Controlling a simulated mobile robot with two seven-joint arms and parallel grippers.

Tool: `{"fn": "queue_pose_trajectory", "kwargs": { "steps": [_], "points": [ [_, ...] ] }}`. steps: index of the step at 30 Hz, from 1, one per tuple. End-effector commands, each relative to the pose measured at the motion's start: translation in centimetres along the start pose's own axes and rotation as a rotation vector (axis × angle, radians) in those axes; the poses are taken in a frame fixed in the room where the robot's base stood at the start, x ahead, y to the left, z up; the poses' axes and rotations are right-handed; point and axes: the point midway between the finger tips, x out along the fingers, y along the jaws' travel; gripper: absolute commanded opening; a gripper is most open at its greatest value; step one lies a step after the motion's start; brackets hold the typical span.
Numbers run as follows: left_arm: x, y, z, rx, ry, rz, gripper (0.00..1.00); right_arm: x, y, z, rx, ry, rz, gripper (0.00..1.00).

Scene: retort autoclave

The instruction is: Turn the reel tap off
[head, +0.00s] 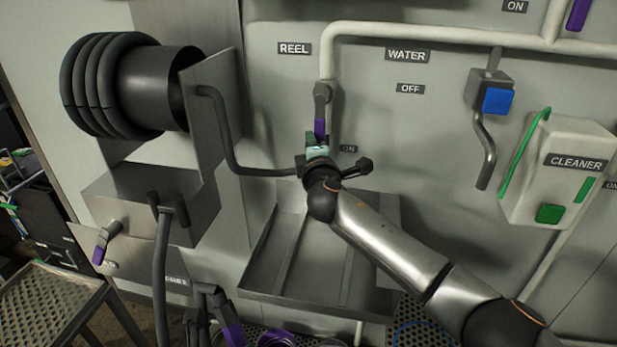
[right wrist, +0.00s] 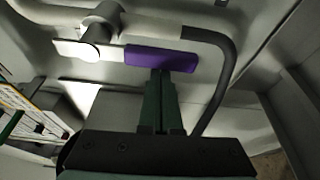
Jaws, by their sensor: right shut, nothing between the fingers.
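The reel tap (head: 321,95) is on the white pipe below the REEL sign. Its purple lever (head: 320,128) hangs down, in line with the pipe, toward the ON label (head: 348,149). The OFF label (head: 410,88) is up and to the right. My right gripper (head: 318,143) is just below the lever's lower end. In the right wrist view the purple lever (right wrist: 160,58) lies across the tips of my shut, empty fingers (right wrist: 160,78). They look very close to it; contact is unclear. My left gripper is not in view.
A hose reel (head: 110,85) with a side plate is at left. A dark hose (head: 225,145) runs to the pipe beside my gripper. A metal tray (head: 270,255) is below. A blue-handled tap (head: 498,101) and cleaner dispenser (head: 570,140) are at right.

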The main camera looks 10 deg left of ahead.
Motion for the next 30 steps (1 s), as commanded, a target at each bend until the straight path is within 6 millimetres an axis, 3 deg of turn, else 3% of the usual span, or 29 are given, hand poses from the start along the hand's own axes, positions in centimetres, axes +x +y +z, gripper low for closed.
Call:
{"fn": "queue_pose_trajectory", "kwargs": {
  "steps": [17, 30],
  "points": [
    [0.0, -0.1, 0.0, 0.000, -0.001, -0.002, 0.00, -0.3, -0.1, 1.4, -0.132, -0.005, -0.047, 0.00],
    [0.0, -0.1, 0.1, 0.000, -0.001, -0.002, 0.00, -1.4, 0.3, 4.4, -0.492, -0.004, -0.171, 0.00]
  ]
}}
